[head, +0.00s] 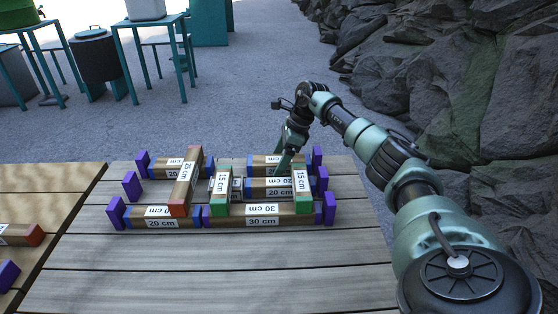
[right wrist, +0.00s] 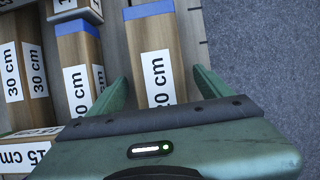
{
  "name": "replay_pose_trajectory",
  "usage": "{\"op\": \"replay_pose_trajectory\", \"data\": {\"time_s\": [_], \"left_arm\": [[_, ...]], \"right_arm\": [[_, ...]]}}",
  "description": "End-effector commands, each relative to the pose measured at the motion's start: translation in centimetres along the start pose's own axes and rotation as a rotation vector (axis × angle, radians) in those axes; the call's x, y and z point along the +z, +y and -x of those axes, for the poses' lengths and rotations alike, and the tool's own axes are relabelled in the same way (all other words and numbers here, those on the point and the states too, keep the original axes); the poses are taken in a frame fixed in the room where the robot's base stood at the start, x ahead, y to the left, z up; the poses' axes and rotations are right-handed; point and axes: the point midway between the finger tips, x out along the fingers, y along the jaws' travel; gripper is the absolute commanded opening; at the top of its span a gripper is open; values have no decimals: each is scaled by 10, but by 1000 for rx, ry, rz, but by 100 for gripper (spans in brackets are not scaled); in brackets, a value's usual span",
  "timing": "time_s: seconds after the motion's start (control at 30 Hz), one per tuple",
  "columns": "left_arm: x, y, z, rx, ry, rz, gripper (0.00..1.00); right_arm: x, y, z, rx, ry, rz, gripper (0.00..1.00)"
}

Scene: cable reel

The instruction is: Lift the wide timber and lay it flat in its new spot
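Several timbers with printed lengths and coloured ends lie in a frame-like layout on the wooden table (head: 210,280). I cannot tell by looks which one is the wide timber. A blue-ended 20 cm timber (right wrist: 150,45) lies between the fingers of my right gripper (right wrist: 162,88) in the right wrist view. The fingers are apart with a gap on each side of it. In the head view my right gripper (head: 284,164) is low at the back of the layout, by the back right timber (head: 262,159), partly hiding it. My left gripper is not in view.
Green-ended 15 cm timbers (head: 221,188) and a red-ended 25 cm timber (head: 185,186) lie across the others. Purple blocks (head: 329,208) stand at both sides. The table's front is clear. Rocks (head: 475,90) rise at the right.

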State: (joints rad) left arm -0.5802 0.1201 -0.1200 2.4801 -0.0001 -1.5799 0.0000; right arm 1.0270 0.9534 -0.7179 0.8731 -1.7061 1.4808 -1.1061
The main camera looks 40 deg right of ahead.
Motion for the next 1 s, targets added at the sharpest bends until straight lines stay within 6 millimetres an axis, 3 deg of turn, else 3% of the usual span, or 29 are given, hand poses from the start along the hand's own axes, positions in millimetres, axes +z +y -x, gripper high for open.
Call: {"op": "replay_pose_trajectory", "data": {"time_s": [0.27, 0.7, 1.0], "left_arm": [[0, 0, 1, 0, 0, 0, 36], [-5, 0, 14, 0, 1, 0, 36], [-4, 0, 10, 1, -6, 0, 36]], "right_arm": [[0, 0, 5, 0, 1, 0, 80], [0, -1, 71, -2, 0, -1, 80], [0, 0, 78, 1, 1, 0, 80]]}}
